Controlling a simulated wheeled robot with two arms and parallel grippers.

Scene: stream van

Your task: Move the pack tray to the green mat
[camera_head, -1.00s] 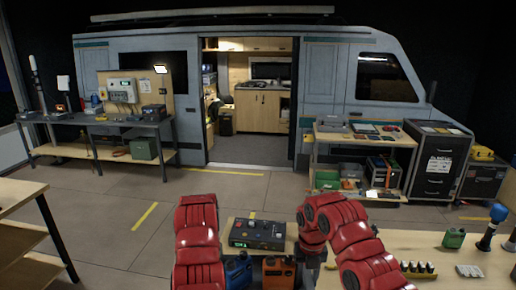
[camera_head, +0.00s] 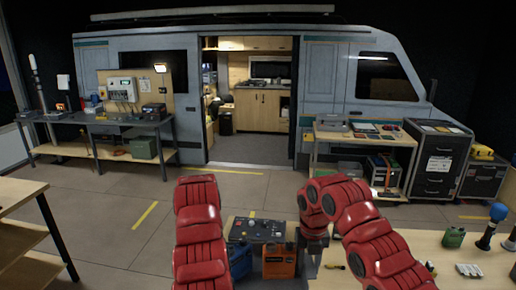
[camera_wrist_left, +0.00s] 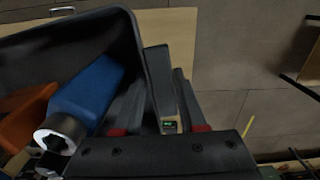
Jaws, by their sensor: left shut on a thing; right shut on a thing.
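The pack tray is a dark, deep-walled tray that shows best in the left wrist view (camera_wrist_left: 140,50). In it are a blue pack (camera_wrist_left: 92,92) with a grey round cap and an orange pack (camera_wrist_left: 28,118). In the head view the blue pack (camera_head: 240,262) and the orange pack (camera_head: 279,262) show between my two arms. My left gripper (camera_wrist_left: 172,95) is shut on the tray's wall; the arm hides it in the head view. My right gripper (camera_head: 313,258) is at the right side of the packs, shut on the tray, its fingertips mostly hidden. I cannot make out the green mat.
A dark control box (camera_head: 257,230) with knobs stands on a small wooden table just beyond the packs. A wooden table (camera_head: 480,262) at the right holds a green canister (camera_head: 454,238) and a blue-topped tool (camera_head: 496,213). Shelving (camera_head: 22,208) stands at the left. Floor towards the van is clear.

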